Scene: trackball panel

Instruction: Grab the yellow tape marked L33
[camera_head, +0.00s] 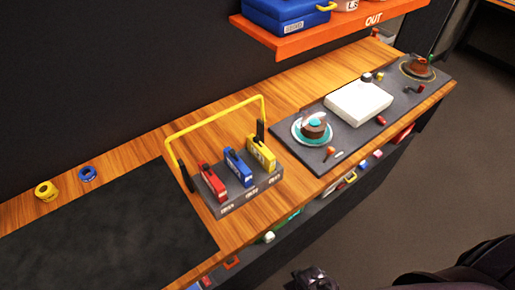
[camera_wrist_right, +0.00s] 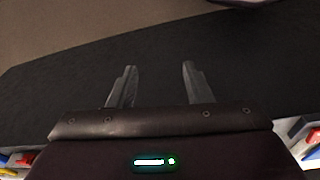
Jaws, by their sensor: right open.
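A yellow tape roll (camera_head: 45,190) sits on the wooden counter at the far left of the head view, left of a blue tape roll (camera_head: 88,173). Its marking is too small to read. My right gripper (camera_wrist_right: 158,84) shows in the right wrist view, open, with nothing between its fingers and a dark surface beyond. In the head view a dark part at the bottom edge (camera_head: 314,279) looks like this gripper, in front of the counter and far to the right of the yellow tape. My left gripper is not in view.
A grey rack (camera_head: 250,190) with red, blue and yellow items stands under a yellow bar (camera_head: 215,117). A black mat (camera_head: 110,235) lies in front of the tapes. An orange shelf (camera_head: 330,35) overhangs the counter's back. Plates and a white box (camera_head: 358,102) stand right.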

